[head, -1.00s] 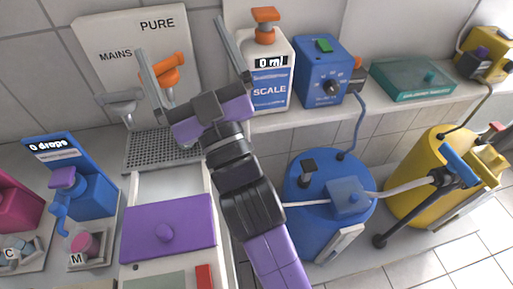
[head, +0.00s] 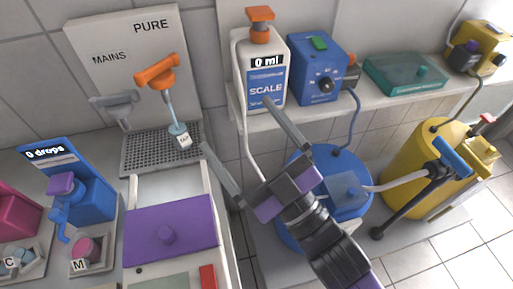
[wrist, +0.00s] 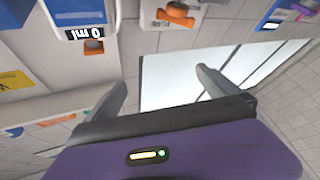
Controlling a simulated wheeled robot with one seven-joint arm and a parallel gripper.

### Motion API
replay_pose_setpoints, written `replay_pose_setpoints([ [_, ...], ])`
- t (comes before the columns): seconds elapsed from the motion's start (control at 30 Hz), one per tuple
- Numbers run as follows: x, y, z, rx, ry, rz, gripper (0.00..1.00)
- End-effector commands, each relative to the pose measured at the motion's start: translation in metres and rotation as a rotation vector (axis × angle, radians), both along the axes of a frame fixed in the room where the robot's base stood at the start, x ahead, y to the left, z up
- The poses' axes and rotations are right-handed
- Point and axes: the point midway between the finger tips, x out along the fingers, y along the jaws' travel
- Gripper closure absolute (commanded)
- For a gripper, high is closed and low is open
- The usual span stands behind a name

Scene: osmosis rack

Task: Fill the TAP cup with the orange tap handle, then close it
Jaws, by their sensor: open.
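The orange tap handle (head: 157,75) sits on the white panel below the word PURE. A pale blue stream (head: 172,108) runs from its spout down to the small white cup labelled TAP (head: 184,139). The cup stands on the grey drain grate (head: 140,150); its fill level is too small to tell. My gripper (head: 235,123) is open and empty, to the right of the cup and in front of the scale bottle, apart from the handle. In the wrist view my open fingers (wrist: 158,77) show with nothing between them, and an orange handle shows near the top.
A grey tap (head: 115,104) is under MAINS, left of the orange one. The scale bottle (head: 265,75), reading 0 ml, and a blue box (head: 318,72) stand on the shelf at right. The blue dropper station (head: 85,190) and a purple lid (head: 170,230) are lower left.

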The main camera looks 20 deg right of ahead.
Motion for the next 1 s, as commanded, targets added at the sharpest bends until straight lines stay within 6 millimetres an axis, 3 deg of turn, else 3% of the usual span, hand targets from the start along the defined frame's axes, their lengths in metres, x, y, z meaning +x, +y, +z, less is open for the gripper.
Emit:
replay_pose_setpoints([
  [0.2, -0.018, -0.014, -0.018, -0.011, 0.045, 0.003, 0.00],
  [0.4, -0.024, -0.018, -0.024, -0.010, 0.060, 0.006, 0.00],
  [0.87, -0.024, -0.018, -0.024, -0.010, 0.061, 0.005, 0.00],
  [1.0, -0.014, -0.019, -0.023, 0.020, 0.093, -0.015, 0.00],
])
